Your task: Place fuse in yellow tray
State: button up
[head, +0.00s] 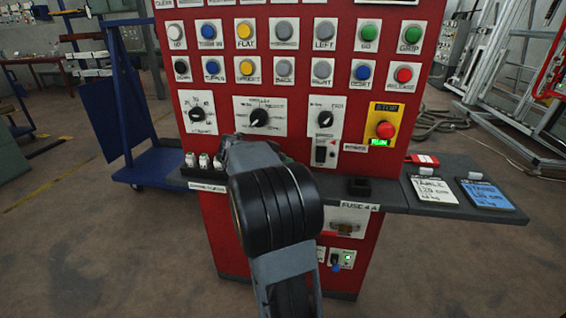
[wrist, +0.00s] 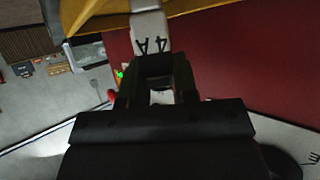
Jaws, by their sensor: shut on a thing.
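My gripper (wrist: 158,72) is shut on a pale fuse (wrist: 151,32) marked "4 A" in the wrist view. The fuse sticks out past the fingertips, and its far end overlaps a yellow surface (wrist: 95,12) at the top of that view. I cannot tell whether this surface is the yellow tray, or whether the fuse touches it. In the head view my arm hides the gripper and held fuse in front of the red panel. Several white fuses (head: 204,161) stand in a rack left of my arm. No yellow tray is recognisable in the head view.
The red control panel (head: 345,70) carries several buttons and knobs close to my arm. A dark shelf (head: 400,200) bears a small black holder (head: 358,187), a white card (head: 436,190) and a blue card (head: 486,195). A blue cart (head: 155,165) stands at left.

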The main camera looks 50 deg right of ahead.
jog(key=shift+f, duration=0.15)
jog(key=o, duration=0.9)
jog(key=shift+r, duration=0.2)
jog(key=shift+r+p, duration=0.25)
jog(key=shift+p, duration=0.25)
jog(key=p+v, duration=0.1)
jog(key=v, duration=1.1)
jog(key=s+a+f+n+t+y, duration=0.2)
jog(key=s+a+f+n+y, duration=0.2)
jog(key=a+n, duration=0.3)
jog(key=s+a+f+n+t+y, duration=0.2)
jog(key=a+f+n, duration=0.4)
jog(key=a, duration=0.3)
jog(key=s+a+f+n+t+y, duration=0.1)
jog(key=s+a+f+n+y, duration=0.4)
jog(key=s+a+n, duration=0.1)
jog(key=shift+s+a+f+n+t+y, duration=0.3)
jog(key=shift+s+a+f+n+t, duration=0.1)
jog(key=shift+a+n, duration=0.5)
jog(key=shift+a, duration=0.1)
